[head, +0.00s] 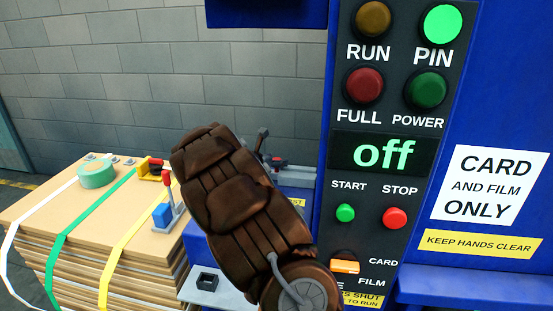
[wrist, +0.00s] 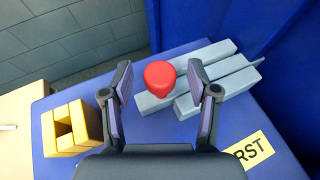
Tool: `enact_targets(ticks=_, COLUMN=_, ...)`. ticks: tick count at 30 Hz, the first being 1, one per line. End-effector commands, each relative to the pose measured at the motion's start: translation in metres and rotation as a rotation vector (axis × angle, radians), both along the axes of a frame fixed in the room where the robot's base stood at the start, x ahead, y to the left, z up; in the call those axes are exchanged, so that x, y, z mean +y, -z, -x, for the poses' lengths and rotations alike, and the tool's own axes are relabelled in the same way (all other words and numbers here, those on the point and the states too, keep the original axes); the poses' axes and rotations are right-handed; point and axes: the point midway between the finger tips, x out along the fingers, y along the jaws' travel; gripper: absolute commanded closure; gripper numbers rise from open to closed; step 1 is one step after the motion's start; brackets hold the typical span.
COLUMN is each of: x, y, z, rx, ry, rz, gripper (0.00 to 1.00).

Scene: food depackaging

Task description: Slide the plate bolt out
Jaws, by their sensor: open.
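In the wrist view my gripper (wrist: 159,78) is open, one finger on each side of a red knob (wrist: 160,76). A gap shows between the knob and each finger; I cannot tell their height difference. The knob stands over grey bars (wrist: 225,75) lying side by side on a blue surface (wrist: 85,85). These look like the plate bolt and its guides, but the join under the knob is hidden.
A yellow block with a hole (wrist: 70,127) sits left of my gripper. In the head view, a strapped card stack (head: 60,215) with a tape roll (head: 97,173) stands at left. The control panel (head: 385,225), reading "off", is close right of my arm.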

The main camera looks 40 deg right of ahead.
Motion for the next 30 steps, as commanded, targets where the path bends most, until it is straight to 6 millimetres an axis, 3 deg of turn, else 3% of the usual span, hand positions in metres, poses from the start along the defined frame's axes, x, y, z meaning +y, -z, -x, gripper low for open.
enact_targets(ticks=6, x=-0.0111, y=0.0044, z=-0.0026, rx=-0.002, ry=0.001, rz=0.0, gripper=0.4)
enact_targets(ticks=15, x=-0.012, y=0.005, z=-0.0027, rx=-0.002, ry=0.0, rz=0.0, gripper=0.41)
enact_targets(ticks=30, x=-0.012, y=0.005, z=-0.0026, rx=-0.002, ry=0.0, rz=0.0, gripper=0.94)
